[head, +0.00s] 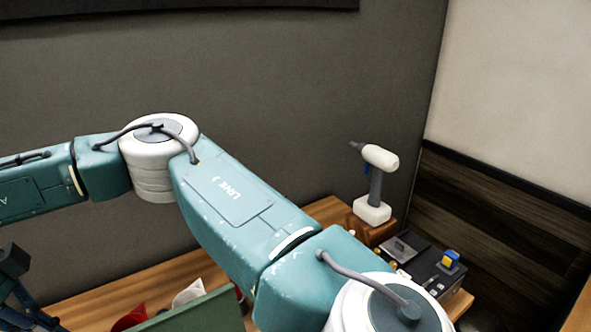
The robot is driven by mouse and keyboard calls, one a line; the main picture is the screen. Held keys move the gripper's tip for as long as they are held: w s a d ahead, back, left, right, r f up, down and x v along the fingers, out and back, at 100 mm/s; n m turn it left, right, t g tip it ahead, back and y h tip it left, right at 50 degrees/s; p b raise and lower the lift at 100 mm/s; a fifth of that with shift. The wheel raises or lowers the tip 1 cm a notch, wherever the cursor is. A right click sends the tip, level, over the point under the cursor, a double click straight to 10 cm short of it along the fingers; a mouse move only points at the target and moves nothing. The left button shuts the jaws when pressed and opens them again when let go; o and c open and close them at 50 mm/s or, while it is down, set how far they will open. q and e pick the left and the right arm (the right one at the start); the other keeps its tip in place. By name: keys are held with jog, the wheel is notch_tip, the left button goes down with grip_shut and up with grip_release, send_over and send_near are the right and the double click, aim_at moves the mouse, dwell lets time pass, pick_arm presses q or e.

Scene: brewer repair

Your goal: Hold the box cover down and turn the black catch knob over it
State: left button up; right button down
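A dark box (424,268) sits on the wooden bench at the lower right, partly hidden by my arm. A grey plate (399,248) with a small raised part lies on its top; I cannot tell whether this is the box cover or whether it is seated. Small brass-coloured parts stand at its left side. I cannot make out the black catch knob. My teal and white arm crosses from the left to the bottom edge, in front of the bench. Neither gripper shows clearly.
A white and grey power driver (375,180) stands upright behind the box. A blue and yellow part (449,261) sits on the box's right side. A green panel (190,312), a red piece (130,318) and a white piece (188,292) are at the bottom. Walls close off the back and right.

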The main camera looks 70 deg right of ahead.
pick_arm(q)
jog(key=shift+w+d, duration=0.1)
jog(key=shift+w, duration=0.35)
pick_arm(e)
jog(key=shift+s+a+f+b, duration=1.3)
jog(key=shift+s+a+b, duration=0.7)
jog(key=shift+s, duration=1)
pick_arm(q)
jog(key=p, duration=0.4)
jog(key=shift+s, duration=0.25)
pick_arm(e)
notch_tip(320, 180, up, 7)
